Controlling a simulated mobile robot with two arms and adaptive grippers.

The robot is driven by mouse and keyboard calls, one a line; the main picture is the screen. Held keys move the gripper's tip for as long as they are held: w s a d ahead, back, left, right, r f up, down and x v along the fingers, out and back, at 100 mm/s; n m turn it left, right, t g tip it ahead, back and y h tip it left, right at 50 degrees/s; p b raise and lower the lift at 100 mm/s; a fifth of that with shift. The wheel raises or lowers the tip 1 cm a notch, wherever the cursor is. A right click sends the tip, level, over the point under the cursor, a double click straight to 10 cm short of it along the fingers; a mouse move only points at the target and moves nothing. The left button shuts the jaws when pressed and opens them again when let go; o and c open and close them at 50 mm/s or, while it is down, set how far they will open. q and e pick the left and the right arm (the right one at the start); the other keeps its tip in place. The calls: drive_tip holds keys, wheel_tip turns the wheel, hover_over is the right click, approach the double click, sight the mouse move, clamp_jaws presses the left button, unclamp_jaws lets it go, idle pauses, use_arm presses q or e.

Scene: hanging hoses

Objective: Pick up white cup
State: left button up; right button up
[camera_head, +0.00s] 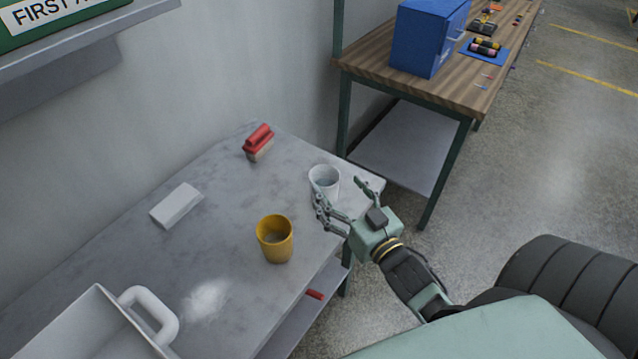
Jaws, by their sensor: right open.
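The white cup (325,179) stands upright near the far right corner of the grey table. My right gripper (345,200) is open, just to the right of and in front of the cup. Its fingers point toward the cup, and one finger overlaps the cup's lower side in the picture. I cannot tell whether it touches. My left gripper is not in view.
A yellow cup (275,240) stands nearer on the grey table (225,190). A red-handled brush (258,142), a white block (176,205) and a white handled container (95,325) also sit there. A wooden workbench (400,75) with a blue box (428,38) stands behind.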

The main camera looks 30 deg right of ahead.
approach(318, 181)
drive_tip(key=shift+s+d+r, duration=0.15)
drive_tip(key=shift+s, duration=0.15)
drive_tip(key=shift+w+f, duration=0.15)
drive_tip(key=shift+f, duration=0.2)
drive_tip(key=shift+w+r, duration=0.1)
drive_tip(key=shift+w, duration=0.95)
drive_tip(key=w, duration=0.4)
drive_tip(key=shift+w+d+p, duration=0.15)
drive_tip(key=shift+w+p, duration=0.15)
drive_tip(key=shift+w, duration=0.3)
drive_tip(key=shift+c, duration=0.8)
drive_tip(key=c, duration=1.1)
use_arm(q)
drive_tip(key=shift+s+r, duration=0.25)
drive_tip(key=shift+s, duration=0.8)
use_arm(e)
drive_tip(key=shift+c, duration=0.9)
